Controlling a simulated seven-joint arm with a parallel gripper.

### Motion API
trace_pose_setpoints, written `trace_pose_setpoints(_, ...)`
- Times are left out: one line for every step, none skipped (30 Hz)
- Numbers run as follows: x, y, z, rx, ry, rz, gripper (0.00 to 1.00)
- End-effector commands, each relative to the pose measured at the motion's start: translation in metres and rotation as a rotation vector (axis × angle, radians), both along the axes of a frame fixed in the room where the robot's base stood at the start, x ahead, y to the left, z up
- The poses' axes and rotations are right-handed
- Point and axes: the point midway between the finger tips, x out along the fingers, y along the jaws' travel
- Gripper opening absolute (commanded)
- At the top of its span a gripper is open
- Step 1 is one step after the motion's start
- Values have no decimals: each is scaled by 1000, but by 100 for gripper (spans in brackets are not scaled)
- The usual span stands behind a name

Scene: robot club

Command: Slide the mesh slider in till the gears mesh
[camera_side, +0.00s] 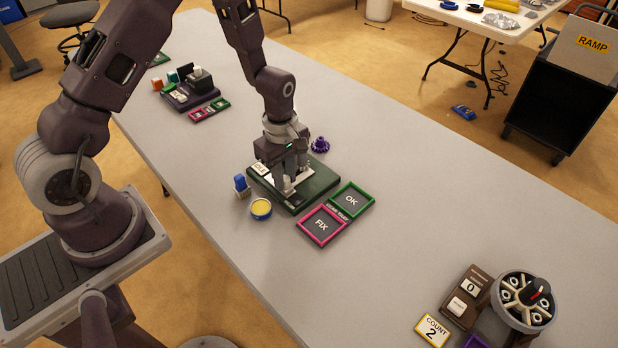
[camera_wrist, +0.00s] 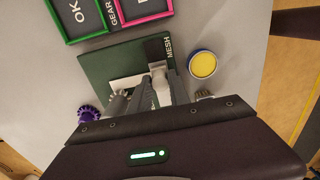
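A dark green gear board (camera_side: 308,190) lies on the grey table under my gripper; it also fills the middle of the wrist view (camera_wrist: 105,67). A black strip beside the MESH label (camera_wrist: 168,46) marks one edge. My gripper (camera_side: 290,183) points down over the board. In the wrist view its two fingertips (camera_wrist: 160,76) stand on either side of a pale upright piece (camera_wrist: 160,90), apparently the mesh slider's handle. I cannot tell whether the fingers press on it. A pale flat part (camera_wrist: 126,84) shows beside the left finger. The gears' contact is hidden by my gripper.
A purple gear (camera_side: 320,145), a yellow-topped round tin (camera_side: 261,209) and a blue-topped piece (camera_side: 241,185) stand close around the board. The green OK frame (camera_side: 351,200) and pink FIX frame (camera_side: 321,226) lie at its front right.

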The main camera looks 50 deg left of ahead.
Motion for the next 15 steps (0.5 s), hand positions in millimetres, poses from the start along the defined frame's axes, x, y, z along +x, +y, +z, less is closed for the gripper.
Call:
trace_pose_setpoints(1,0,1,0,-2,0,30)
trace_pose_setpoints(1,0,0,0,-2,0,30)
trace_pose_setpoints(0,0,0,0,-1,0,30)
trace_pose_setpoints(0,0,0,0,-1,0,30)
trace_pose_setpoints(0,0,0,0,-1,0,30)
trace_pose_setpoints(0,0,0,0,-1,0,30)
trace_pose_setpoints(0,0,0,0,-1,0,30)
trace_pose_setpoints(0,0,0,0,-1,0,30)
trace_pose_setpoints(0,0,1,0,-1,0,30)
trace_pose_setpoints(0,0,2,0,-1,0,30)
trace_pose_setpoints(1,0,4,0,-2,0,30)
trace_pose_setpoints(1,0,8,1,-2,0,30)
trace_pose_setpoints(1,0,11,1,-2,0,30)
trace_pose_setpoints(1,0,14,1,-3,1,30)
trace_pose_setpoints(1,0,18,1,-3,0,30)
